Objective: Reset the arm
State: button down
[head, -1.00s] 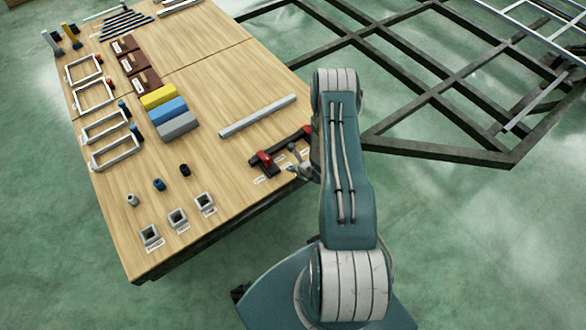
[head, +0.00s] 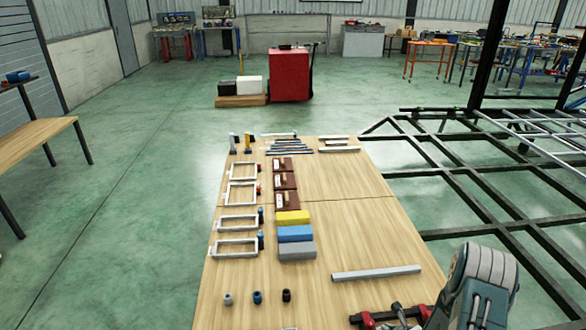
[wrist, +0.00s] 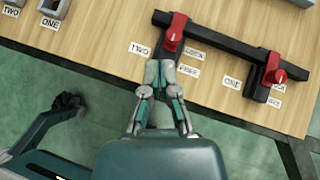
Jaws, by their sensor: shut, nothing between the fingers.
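My gripper (wrist: 160,68) is shut and empty in the wrist view. Its fingertips show close to a red clamp (wrist: 176,30) on a dark bar (wrist: 225,42) at the table's edge; I cannot tell whether they touch. A second red clamp (wrist: 272,68) sits further right on the bar. In the head view my gripper (head: 399,312) shows partly at the bottom edge, beside the red clamp (head: 367,321). My arm rises at the lower right and is cut off by the frame.
The wooden table (head: 345,235) carries white frames (head: 237,222), coloured blocks (head: 294,234), and a grey bar (head: 376,272). The dark chassis frame (head: 470,170) stands to the right. A red cabinet (head: 289,75) stands beyond the table.

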jog(key=w+a+r+n+y, duration=0.2)
jog(key=a+r+n, duration=0.15)
jog(key=r, duration=0.45)
jog(key=w+a+r+n+y, duration=0.1)
jog(key=a+r+n, duration=0.25)
jog(key=r, duration=0.45)
jog(key=s+a+r+n+g+y, duration=0.1)
jog(key=s+a+r+n+g, duration=0.1)
jog(key=a+r+n, duration=0.35)
jog(key=s+a+r+n+g+y, duration=0.1)
jog(key=s+a+r+n, duration=0.15)
jog(key=r, duration=0.65)
jog(key=s+a+r+n+h, duration=0.1)
jog(key=s+r+n+h, duration=0.3)
jog(key=s+r+n, duration=0.4)
jog(key=s+a+r+n+h, duration=0.1)
jog(key=s+r+n+h, duration=0.3)
jog(key=s, duration=1.1)
notch_tip(320, 180, up, 5)
jog(key=n, duration=0.3)
jog(key=shift+s+n, duration=0.35)
jog(key=shift+n, duration=0.05)
